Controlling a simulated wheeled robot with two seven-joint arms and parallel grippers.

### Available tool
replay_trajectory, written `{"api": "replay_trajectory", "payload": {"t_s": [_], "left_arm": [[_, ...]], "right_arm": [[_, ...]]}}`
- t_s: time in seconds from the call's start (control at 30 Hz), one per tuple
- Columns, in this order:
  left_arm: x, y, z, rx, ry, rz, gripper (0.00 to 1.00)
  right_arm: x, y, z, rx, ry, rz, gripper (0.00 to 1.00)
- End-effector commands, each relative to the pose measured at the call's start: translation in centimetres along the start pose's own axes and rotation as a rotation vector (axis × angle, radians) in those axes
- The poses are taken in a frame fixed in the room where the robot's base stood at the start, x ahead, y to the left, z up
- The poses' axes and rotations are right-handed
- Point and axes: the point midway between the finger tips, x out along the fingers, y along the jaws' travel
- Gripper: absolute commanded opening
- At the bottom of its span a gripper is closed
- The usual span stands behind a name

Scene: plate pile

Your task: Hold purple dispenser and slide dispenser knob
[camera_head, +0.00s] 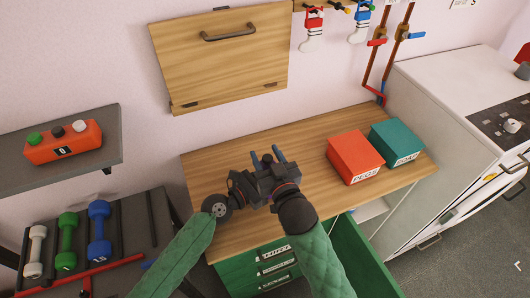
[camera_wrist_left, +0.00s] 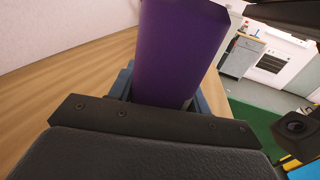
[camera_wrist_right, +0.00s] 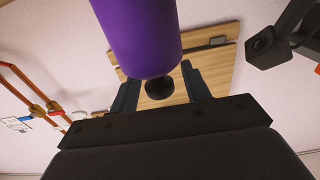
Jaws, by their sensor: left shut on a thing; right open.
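The purple dispenser (camera_wrist_left: 178,50) stands between the fingers of my left gripper (camera_wrist_left: 162,92), which is shut on it. The dispenser's rounded purple body (camera_wrist_right: 140,35) also shows at the top of the right wrist view. Its black knob (camera_wrist_right: 160,87) sits at the end of the body, between the spread fingers of my right gripper (camera_wrist_right: 160,92), which is open. In the head view both grippers are close together above the wooden counter, with the right gripper (camera_head: 267,160) showing best. There the grippers largely hide the dispenser.
A red box (camera_head: 354,157) and a teal box (camera_head: 397,143) stand on the wooden counter (camera_head: 215,172) to the right. A green drawer (camera_head: 362,262) is open below. A shelf with an orange button box (camera_head: 62,143) and several dumbbells are at the left. The counter's left part is clear.

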Motion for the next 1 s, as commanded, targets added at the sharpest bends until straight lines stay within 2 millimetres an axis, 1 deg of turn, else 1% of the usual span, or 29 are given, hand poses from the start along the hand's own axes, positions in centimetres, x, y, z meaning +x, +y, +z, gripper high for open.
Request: {"api": "replay_trajectory", "payload": {"t_s": [0.1, 0.2, 0.47, 0.5, 0.57, 0.7, 0.73, 0.87, 0.93, 1.0], "left_arm": [[0.0, 0.0, 0.0, 0.0, -0.001, 0.0, 0.15], [0.0, 0.0, 0.0, 0.0, -0.001, 0.0, 0.15], [0.0, 0.0, 0.0, 0.0, 0.0, 0.0, 0.15], [0.0, 0.0, 0.0, 0.0, -0.001, 0.0, 0.15], [0.0, 0.0, 0.0, 0.0, -0.001, 0.0, 0.15], [0.0, 0.0, 0.0, 0.0, -0.001, 0.0, 0.15], [0.0, 0.0, 0.0, 0.0, -0.001, 0.0, 0.15], [0.0, 0.0, 0.0, 0.0, -0.001, 0.0, 0.15], [0.0, 0.0, 0.1, 0.0, -0.001, 0.0, 0.15], [0.0, 0.0, 0.0, 0.0, 0.0, 0.0, 0.15]], "right_arm": [[0.8, 0.0, 0.0, 0.0, 0.0, 0.0, 0.47], [1.1, 0.0, 0.0, 0.0, 0.0, 0.0, 0.47], [1.2, 0.0, 0.0, 0.0, 0.0, 0.0, 0.47], [1.2, 0.0, 0.0, 0.0, 0.0, 0.0, 0.43], [1.1, 0.0, 0.0, 0.0, 0.0, 0.0, 0.32], [1.1, 0.0, 0.0, 0.0, 0.0, 0.0, 0.04], [1.1, 0.0, 0.0, 0.0, 0.0, 0.0, 0.0], [1.1, 0.0, -0.1, 0.0, 0.001, 0.0, 0.0], [1.2, 0.0, -0.7, 0.0, 0.003, 0.0, 0.0], [1.2, 0.0, -1.9, 0.0, 0.006, 0.001, 0.0]]}}
